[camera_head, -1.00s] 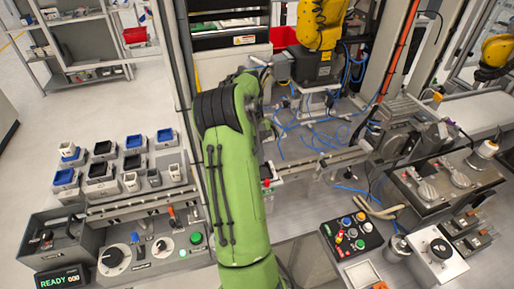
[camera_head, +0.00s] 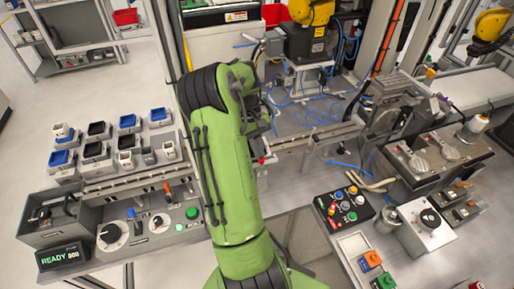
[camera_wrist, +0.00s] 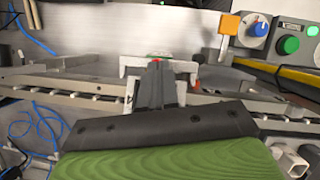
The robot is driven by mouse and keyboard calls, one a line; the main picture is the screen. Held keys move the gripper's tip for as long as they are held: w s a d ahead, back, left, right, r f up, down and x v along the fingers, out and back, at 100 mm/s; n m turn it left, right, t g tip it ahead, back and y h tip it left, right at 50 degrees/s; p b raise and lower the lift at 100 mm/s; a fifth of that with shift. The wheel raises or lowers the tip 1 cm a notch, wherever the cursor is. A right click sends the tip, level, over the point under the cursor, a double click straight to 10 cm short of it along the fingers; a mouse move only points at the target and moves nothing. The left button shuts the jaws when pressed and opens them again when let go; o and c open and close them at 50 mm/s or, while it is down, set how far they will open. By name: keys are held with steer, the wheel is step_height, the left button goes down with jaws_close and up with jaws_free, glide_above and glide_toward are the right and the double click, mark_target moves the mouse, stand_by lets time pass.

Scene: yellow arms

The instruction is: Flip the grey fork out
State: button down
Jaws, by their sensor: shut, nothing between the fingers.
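In the wrist view, a light grey bracket with two prongs (camera_wrist: 186,67), which looks like the grey fork, sits at the rail. My gripper (camera_wrist: 156,68) is shut and empty, its dark fingers in front of the bracket and between its prongs in the picture. I cannot tell whether they touch it. A small red and green spot shows just past the fingertips. In the head view, a red-tipped grey part (camera_head: 262,160) shows at the rail beside my green arm, which hides most of the gripper and bracket.
The rail (camera_head: 305,138) runs right towards a grey machine (camera_head: 388,108). A control panel (camera_head: 150,226) and several small bins stand at the left. A black button box (camera_head: 343,206) is at the right. Blue cables (camera_wrist: 38,125) lie loose near the rail.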

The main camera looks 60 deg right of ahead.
steer(key=shift+w+d+f, duration=0.15)
steer(key=shift+f, duration=0.1)
steer(key=shift+w+d+r, duration=0.1)
steer(key=shift+r, duration=0.2)
steer(key=p+v, duration=0.4)
steer(key=v, duration=1.1)
steer(key=shift+r, duration=0.25)
steer(key=shift+w, duration=0.1)
